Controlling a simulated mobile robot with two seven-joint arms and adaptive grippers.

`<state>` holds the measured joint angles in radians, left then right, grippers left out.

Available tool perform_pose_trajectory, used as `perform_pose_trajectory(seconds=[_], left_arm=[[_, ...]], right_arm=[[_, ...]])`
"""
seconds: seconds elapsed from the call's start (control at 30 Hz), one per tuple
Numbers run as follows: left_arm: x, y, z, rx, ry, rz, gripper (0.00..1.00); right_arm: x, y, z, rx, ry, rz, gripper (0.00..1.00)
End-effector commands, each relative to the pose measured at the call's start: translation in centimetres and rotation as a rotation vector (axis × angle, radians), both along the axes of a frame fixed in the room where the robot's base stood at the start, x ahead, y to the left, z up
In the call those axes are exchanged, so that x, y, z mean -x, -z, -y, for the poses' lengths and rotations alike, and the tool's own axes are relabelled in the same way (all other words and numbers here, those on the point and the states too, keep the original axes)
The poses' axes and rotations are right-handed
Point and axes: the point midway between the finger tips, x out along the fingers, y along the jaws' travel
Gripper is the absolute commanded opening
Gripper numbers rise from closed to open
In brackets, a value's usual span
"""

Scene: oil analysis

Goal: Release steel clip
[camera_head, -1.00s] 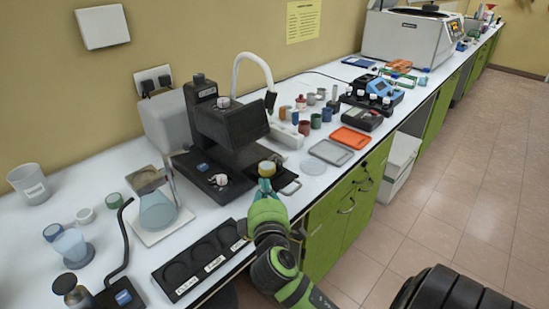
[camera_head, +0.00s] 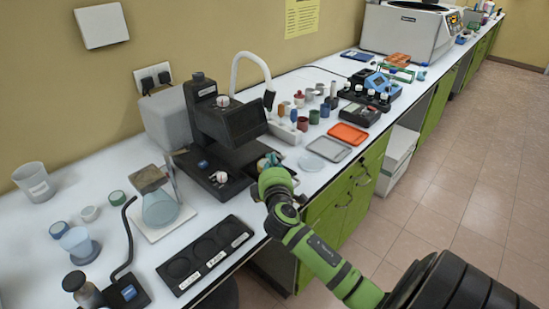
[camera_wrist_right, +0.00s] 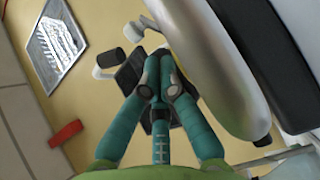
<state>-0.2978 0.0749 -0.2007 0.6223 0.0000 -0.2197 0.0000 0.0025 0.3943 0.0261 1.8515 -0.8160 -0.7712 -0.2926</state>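My right gripper (camera_head: 268,160) reaches over the right end of the black stage device (camera_head: 222,160) on the bench. Its teal fingers also show in the right wrist view (camera_wrist_right: 158,75), drawn together at the tips. I see nothing clearly held between them. I cannot make out the steel clip; the gripper and forearm cover that part of the device. In the wrist view a silver-grey rounded part lies right beside the fingers, and a dark plate is partly hidden behind their tips. My left gripper is not in view.
A black tray with round wells (camera_head: 205,255) lies along the front edge. A flask (camera_head: 160,208) stands left of the device. A grey tray (camera_head: 328,149) and an orange tray (camera_head: 348,134) lie to the right. Several small bottles and cups stand behind them.

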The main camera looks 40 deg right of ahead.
Motion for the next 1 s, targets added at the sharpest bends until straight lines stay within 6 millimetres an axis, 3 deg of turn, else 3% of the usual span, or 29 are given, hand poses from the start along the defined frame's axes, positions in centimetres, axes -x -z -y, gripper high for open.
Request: perform_pose_trajectory(seconds=[0.2, 1.0], left_arm=[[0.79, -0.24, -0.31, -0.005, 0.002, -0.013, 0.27], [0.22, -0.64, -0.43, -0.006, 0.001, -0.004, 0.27]], right_arm=[[0.39, 0.16, 0.83, -0.001, -0.001, -0.001, 0.00], [0.54, 0.13, 1.01, 0.000, -0.080, -0.001, 0.00]])
